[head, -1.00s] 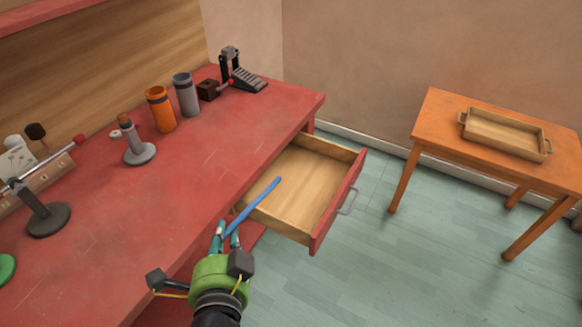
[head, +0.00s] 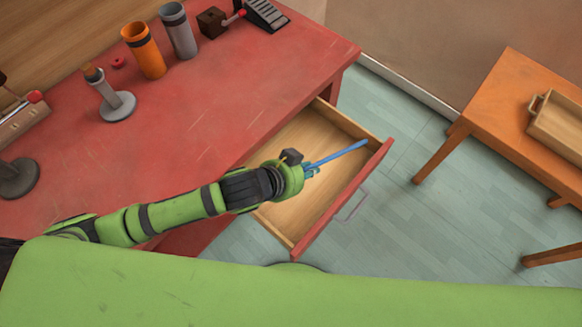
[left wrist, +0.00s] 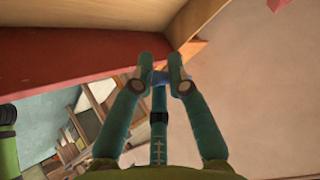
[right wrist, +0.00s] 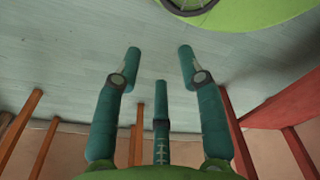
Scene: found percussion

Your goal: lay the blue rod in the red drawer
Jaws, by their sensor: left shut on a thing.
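The red drawer (head: 365,171) is pulled out of the red workbench in the head view, with a bare wooden inside and a grey handle. My left gripper (head: 309,171) is over the drawer and shut on the blue rod (head: 342,154). The rod sticks out to the right, its far end near the drawer's front panel. Its height above the drawer floor is hard to tell. In the left wrist view a bit of blue shows between the fingertips (left wrist: 160,76). My right gripper (right wrist: 158,52) shows in the right wrist view, open and empty, with floor beyond it.
On the workbench (head: 215,100) stand an orange cup (head: 145,52), a grey cup (head: 178,32), a grey stand (head: 117,104) and a dark block (head: 212,22). An orange table (head: 500,110) with a wooden tray (head: 560,132) is at the right, with clear floor between.

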